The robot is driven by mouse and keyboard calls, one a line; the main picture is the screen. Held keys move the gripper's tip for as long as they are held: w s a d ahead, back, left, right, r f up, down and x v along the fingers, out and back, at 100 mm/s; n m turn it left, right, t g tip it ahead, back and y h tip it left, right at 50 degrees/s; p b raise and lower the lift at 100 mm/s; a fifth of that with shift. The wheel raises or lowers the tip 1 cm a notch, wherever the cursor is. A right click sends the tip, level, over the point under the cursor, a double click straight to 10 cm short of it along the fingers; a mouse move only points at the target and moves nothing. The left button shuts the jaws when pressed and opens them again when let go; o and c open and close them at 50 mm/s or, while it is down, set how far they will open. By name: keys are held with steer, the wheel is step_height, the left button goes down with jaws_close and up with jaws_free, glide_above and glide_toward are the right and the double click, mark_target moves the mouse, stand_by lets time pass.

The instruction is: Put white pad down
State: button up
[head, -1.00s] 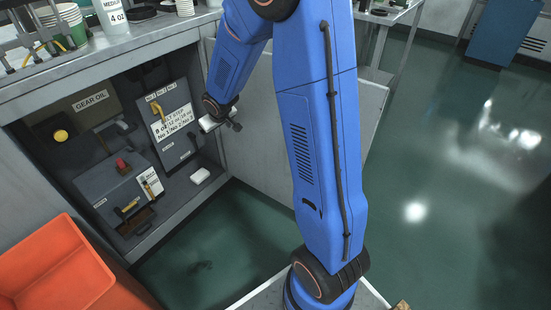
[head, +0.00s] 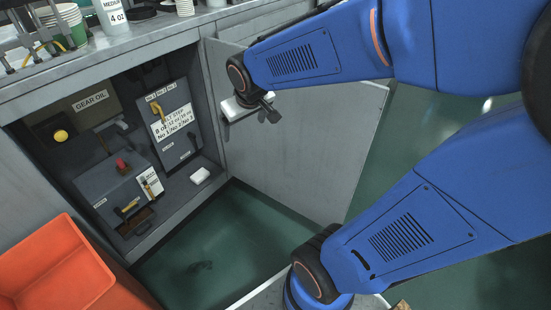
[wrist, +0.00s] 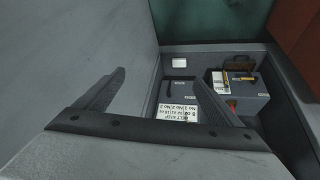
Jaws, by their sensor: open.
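The white pad (head: 200,175) lies flat on the cabinet floor, near its front edge, right of the grey box with the red knob. It also shows in the wrist view (wrist: 179,62), beyond my fingers. My gripper (head: 236,112) is in front of the open cabinet door, above and to the right of the pad and apart from it. In the wrist view my gripper (wrist: 155,77) has its two dark fingers spread wide with nothing between them.
The open cabinet door (head: 285,150) stands close behind my gripper. Inside the cabinet are a grey box with a red knob (head: 122,165) and a labelled panel with a yellow handle (head: 172,122). An orange bin (head: 50,275) is at lower left. Green floor before the cabinet is clear.

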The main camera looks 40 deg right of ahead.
steer(key=s+a+r, duration=0.1)
steer(key=s, duration=0.8)
steer(key=s+a+r+y, duration=0.1)
steer(key=s, duration=0.9)
steer(key=shift+r+g, duration=0.3)
steer(key=shift+r, duration=0.05)
steer(key=shift+o, duration=0.5)
steer(key=shift+w+a, duration=0.1)
